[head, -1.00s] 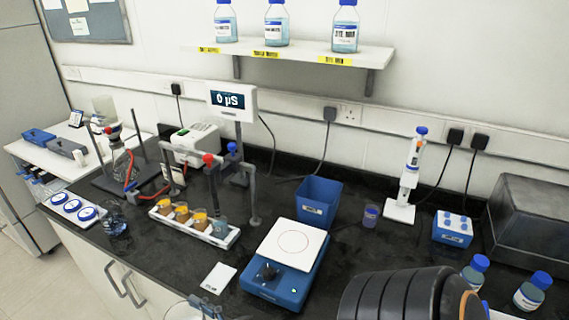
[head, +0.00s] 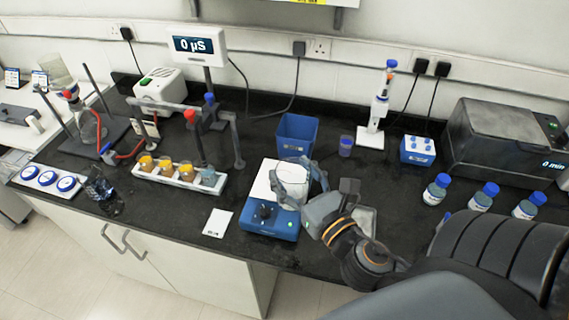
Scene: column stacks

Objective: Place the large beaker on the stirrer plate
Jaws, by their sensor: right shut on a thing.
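The stirrer plate (head: 262,219) is a blue unit with a white top and a dark knob, near the front edge of the black bench. The large beaker (head: 290,181) is clear glass, upright over the right part of the white top. I cannot tell whether its base touches the plate. My right gripper (head: 303,184) comes in from the right and is shut on the beaker. My left gripper is out of view.
A blue bin (head: 296,137) stands just behind the plate. A pipette stand (head: 371,137), a blue tube box (head: 418,151) and blue-capped bottles (head: 437,190) are to the right.

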